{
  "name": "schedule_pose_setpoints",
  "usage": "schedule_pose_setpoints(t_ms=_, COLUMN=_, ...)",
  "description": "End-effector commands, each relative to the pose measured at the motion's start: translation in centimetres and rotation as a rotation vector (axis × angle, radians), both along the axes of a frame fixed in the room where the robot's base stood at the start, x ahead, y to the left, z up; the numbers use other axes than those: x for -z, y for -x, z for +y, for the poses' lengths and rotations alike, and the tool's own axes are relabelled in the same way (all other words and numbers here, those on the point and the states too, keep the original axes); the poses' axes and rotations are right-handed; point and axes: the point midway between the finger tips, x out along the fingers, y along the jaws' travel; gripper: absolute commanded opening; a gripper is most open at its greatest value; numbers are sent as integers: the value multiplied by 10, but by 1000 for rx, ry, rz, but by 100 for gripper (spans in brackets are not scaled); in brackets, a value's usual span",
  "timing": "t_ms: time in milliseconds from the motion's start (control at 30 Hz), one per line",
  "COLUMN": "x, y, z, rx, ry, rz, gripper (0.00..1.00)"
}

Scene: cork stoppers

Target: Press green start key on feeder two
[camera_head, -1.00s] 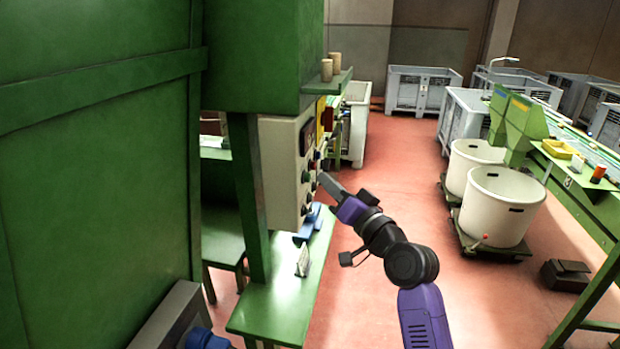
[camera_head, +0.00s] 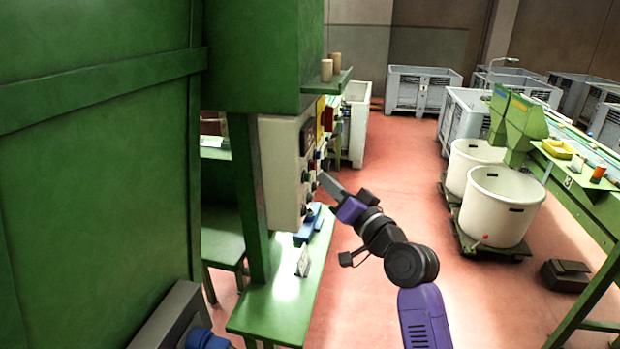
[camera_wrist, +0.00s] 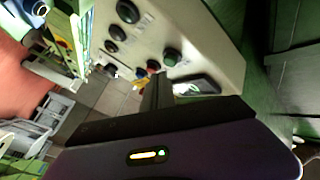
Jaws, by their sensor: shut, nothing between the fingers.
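The cream control panel (camera_head: 280,165) hangs on the green machine at the left of the head view, its key face turned to the right and seen edge-on. In the wrist view the panel (camera_wrist: 205,45) fills the upper middle. A green key (camera_wrist: 172,57) in a dark ring sits near its lower edge, with a red key (camera_wrist: 153,65) beside it and several black knobs further up. My gripper (camera_head: 323,178) is shut and empty, pointing at the panel's key face. In the wrist view the gripper tip (camera_wrist: 158,78) lies just below the green key; I cannot tell whether they touch.
Two corks (camera_head: 331,66) stand on a green ledge above. White tubs (camera_head: 497,205) and a green conveyor are at right. Red floor between is free.

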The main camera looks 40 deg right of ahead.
Motion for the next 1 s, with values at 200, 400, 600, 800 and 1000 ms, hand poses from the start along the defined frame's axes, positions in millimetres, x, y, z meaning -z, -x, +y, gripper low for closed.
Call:
schedule_pose_setpoints(t_ms=200, x=0, y=-2, z=2, rx=0, ry=0, rz=0, gripper=0)
schedule_pose_setpoints(t_ms=400, x=0, y=-7, z=5, rx=0, ry=1, rz=0, gripper=0)
schedule_pose_setpoints(t_ms=600, x=0, y=-7, z=5, rx=0, ry=0, rz=0, gripper=0)
schedule_pose_setpoints(t_ms=800, x=0, y=-7, z=6, rx=0, ry=0, rz=0, gripper=0)
schedule_pose_setpoints(t_ms=1000, x=0, y=-9, z=7, rx=0, ry=0, rz=0, gripper=0)
